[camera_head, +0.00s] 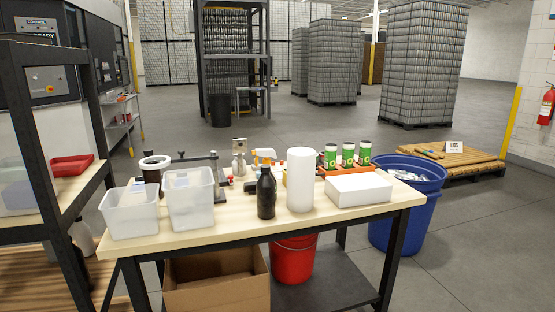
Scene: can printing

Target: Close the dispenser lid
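I cannot pick out a dispenser with a lid for certain. A large dark machine with a grey control panel (46,82) stands at the far left, partly hidden behind a black shelf frame; no lid on it can be made out. On the wooden table (245,232) stand a dark container with a white ring-shaped top (155,162), a tall white cylinder (300,180), a black bottle (266,193) and a metal canister (239,158). Whether any of these is the dispenser is not clear. Neither of my grippers shows in this view.
Two clear bins (131,212), a white box (359,190) and several green cans (348,154) crowd the table. A cardboard box (217,292) and red bucket (292,262) sit below it. A blue bin (404,222) stands right.

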